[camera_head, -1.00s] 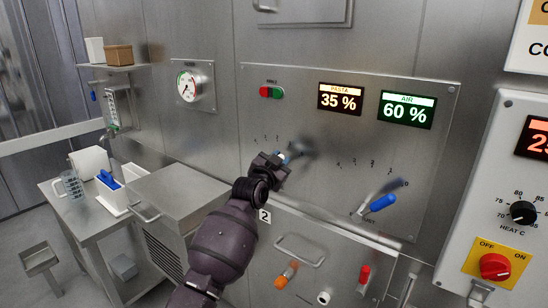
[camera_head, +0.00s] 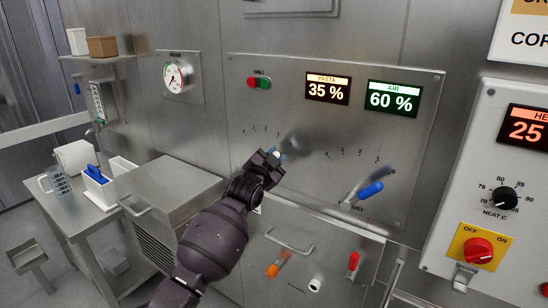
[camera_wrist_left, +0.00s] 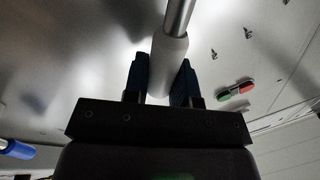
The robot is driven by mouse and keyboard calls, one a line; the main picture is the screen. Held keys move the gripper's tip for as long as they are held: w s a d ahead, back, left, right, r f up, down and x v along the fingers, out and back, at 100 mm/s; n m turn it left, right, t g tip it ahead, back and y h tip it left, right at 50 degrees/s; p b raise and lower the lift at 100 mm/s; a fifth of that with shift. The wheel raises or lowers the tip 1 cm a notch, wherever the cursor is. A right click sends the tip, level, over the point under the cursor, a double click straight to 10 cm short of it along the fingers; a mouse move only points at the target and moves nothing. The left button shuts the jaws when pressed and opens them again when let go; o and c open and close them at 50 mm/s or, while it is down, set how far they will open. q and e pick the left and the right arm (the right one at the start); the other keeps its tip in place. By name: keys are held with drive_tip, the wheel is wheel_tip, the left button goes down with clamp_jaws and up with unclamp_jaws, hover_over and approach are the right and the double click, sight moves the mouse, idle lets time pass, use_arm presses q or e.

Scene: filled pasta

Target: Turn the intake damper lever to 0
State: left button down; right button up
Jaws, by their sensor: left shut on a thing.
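A lever with a pale handle (camera_head: 278,154) stands out from the left dial of the steel control panel (camera_head: 290,105). I take it for the intake damper lever; its name label is hidden. My left gripper (camera_head: 273,157) is shut on this handle. In the left wrist view the pale handle (camera_wrist_left: 168,62) sits between the two dark fingers, with its metal rod running on upward. Small scale marks show above the lever, but their numbers are too small to read. My right gripper is not in view.
A blue-handled lever (camera_head: 369,190) stands on the same panel to the right. Displays read PASTA 35 % (camera_head: 328,90) and AIR 60 % (camera_head: 393,98). A heat control box (camera_head: 455,160) is at far right. A steel cabinet (camera_head: 170,190) stands beside my arm.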

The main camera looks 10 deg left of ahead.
use_arm(q)
drive_tip(key=c, duration=0.9)
unclamp_jaws()
drive_tip(key=shift+f, duration=0.1)
drive_tip(key=v, duration=1)
drive_tip(key=shift+s+f+p, duration=0.1)
drive_tip(key=shift+s+p, duration=0.25)
drive_tip(key=shift+s, duration=0.05)
drive_tip(key=s+a+f+n+g+y, duration=0.1)
drive_tip(key=s+a+f+n+g, duration=0.1)
drive_tip(key=s+f, duration=0.8)
drive_tip(key=s+a+f+n+g+y, duration=0.1)
drive_tip(key=s+a+f+n+g, duration=0.2)
drive_tip(key=s+f, duration=0.7)
drive_tip(key=s+a+f+n+g+y, duration=0.2)
drive_tip(key=s+a+f+n, duration=0.1)
drive_tip(key=s+f, duration=0.8)
drive_tip(key=shift+s+n+g, duration=0.3)
drive_tip(key=shift+s+n, duration=0.4)
drive_tip(key=shift+s, duration=1.85)
